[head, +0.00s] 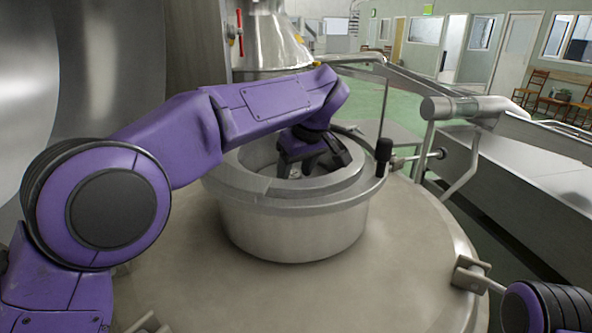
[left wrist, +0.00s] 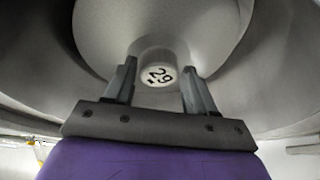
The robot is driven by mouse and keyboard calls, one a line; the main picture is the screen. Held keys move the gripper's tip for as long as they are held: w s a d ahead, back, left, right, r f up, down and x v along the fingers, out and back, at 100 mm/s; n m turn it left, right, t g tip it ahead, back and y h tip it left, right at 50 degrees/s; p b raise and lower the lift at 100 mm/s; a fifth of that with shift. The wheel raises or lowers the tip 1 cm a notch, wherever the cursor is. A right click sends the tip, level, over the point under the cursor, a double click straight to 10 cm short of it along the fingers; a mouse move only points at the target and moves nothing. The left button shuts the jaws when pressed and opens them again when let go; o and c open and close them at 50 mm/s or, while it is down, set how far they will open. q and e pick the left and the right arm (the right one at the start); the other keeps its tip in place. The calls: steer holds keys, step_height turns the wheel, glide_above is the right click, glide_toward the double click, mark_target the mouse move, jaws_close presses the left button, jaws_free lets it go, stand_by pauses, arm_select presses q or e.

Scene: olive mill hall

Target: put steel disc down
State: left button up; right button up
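My left gripper (head: 308,166) reaches down into the open round neck (head: 295,225) on top of a large steel vessel. In the left wrist view its two fingers (left wrist: 160,80) stand apart, with a pale round face marked 29 (left wrist: 158,75) between them. This face is the end of a short grey steel piece, which I take to be the steel disc. What lies under the disc is hidden. My right gripper is not in view; only part of my right arm shows at the lower right.
The neck's wide rim (head: 245,188) surrounds my left gripper closely. A black knob (head: 383,150) on a rod stands at the rim's right. A steel cone-shaped part (head: 270,40) hangs behind. A long steel trough (head: 530,180) runs at the right. The vessel's domed top (head: 400,265) is mostly clear.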

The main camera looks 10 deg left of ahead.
arm_select(q)
steer(key=shift+o, duration=1.1)
steer(key=shift+w+f, duration=0.1)
steer(key=shift+w, duration=0.05)
steer(key=shift+w+f, duration=0.1)
steer(key=shift+w, duration=0.15)
steer(key=p+v, duration=0.2)
steer(key=v, duration=1)
steer(key=shift+s+p, duration=0.2)
steer(key=shift+p, duration=0.15)
